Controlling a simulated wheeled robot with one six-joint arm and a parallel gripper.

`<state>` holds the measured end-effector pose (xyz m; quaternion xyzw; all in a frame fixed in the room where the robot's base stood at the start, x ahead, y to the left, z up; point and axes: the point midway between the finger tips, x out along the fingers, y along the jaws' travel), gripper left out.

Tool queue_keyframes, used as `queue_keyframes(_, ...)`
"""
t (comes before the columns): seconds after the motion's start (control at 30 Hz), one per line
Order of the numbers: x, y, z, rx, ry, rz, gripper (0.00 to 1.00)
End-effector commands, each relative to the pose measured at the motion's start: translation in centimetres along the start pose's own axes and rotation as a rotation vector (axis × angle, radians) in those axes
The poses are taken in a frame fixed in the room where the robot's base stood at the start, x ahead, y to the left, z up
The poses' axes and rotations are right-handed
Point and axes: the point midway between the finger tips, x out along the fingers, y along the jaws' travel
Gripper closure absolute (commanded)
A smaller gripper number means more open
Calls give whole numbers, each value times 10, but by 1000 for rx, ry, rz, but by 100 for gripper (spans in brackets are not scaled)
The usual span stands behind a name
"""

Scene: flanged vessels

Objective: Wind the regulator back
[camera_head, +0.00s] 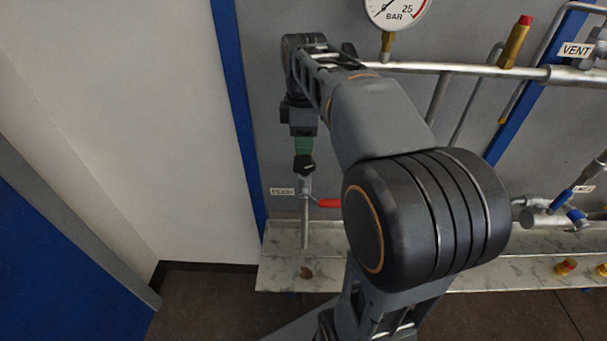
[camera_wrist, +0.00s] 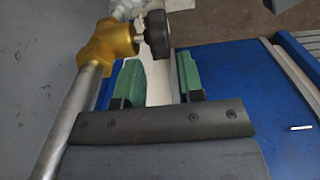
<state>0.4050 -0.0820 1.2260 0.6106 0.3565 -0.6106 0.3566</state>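The regulator shows in the wrist view as a brass body (camera_wrist: 108,42) on a grey pipe, with a round black knob (camera_wrist: 157,36) on its side. My gripper (camera_wrist: 158,60) has two green fingers, which are open with a clear gap between them. The knob lies just beyond the fingertips, roughly in line with the gap; I cannot tell whether they touch it. In the head view my gripper (camera_head: 303,152) points down at the panel's left side, with a black knob (camera_head: 304,165) right below its fingers. The brass body is not clear there.
A red lever (camera_head: 328,203) and a small label (camera_head: 282,191) sit below the knob. A pressure gauge (camera_head: 396,10) and a red-capped brass fitting (camera_head: 515,42) stand on the upper pipe. A metal ledge (camera_head: 285,272) runs below. My arm hides the panel's middle.

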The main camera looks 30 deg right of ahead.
Motion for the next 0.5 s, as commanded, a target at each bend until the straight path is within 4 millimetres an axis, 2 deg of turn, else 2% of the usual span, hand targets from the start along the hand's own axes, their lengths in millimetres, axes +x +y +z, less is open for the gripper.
queue_keyframes(0.03,18,0,0,0,0,0,65)
queue_keyframes(0.2,48,0,0,0,0,0,65)
queue_keyframes(0.33,64,0,0,0,0,-1,65)
queue_keyframes(0.5,74,0,0,0,0,0,65)
